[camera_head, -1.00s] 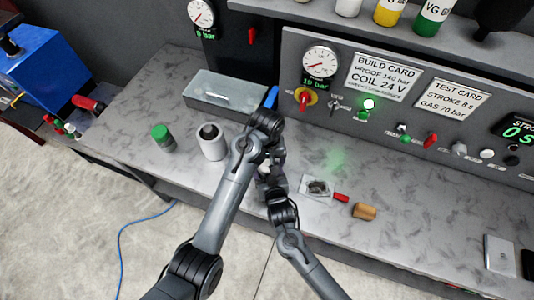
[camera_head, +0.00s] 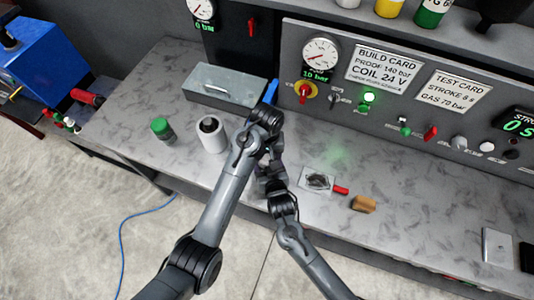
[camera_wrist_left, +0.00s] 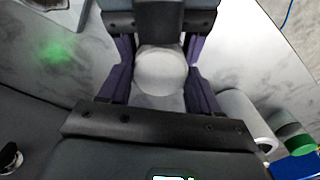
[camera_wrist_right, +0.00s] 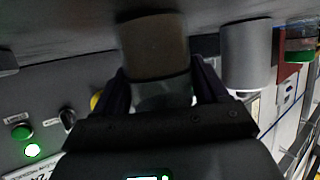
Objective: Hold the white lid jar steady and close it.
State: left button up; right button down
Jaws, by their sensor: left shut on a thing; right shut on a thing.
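The white lid (camera_wrist_left: 160,70) shows as a pale round top in the left wrist view. My left gripper (camera_wrist_left: 160,82) has its fingers on either side of it and is shut on it. My right gripper (camera_wrist_right: 165,88) is shut on the jar body (camera_wrist_right: 153,48), a cylinder that looks brownish grey in the right wrist view, with a paler part between the fingers. In the head view both grippers (camera_head: 268,150) meet over the bench, one above the other, and the arms hide the jar. I cannot tell how far the lid is seated.
A white cylinder with a dark top (camera_head: 212,134) and a green-topped jar (camera_head: 162,129) stand left of my grippers. A grey bin (camera_head: 228,88) is behind. A small pad (camera_head: 318,181), red piece (camera_head: 341,190) and tan block (camera_head: 363,203) lie to the right. The control panel (camera_head: 400,90) bounds the back.

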pick_arm(q)
jog(key=m, duration=0.6)
jog(key=shift+m, duration=0.4)
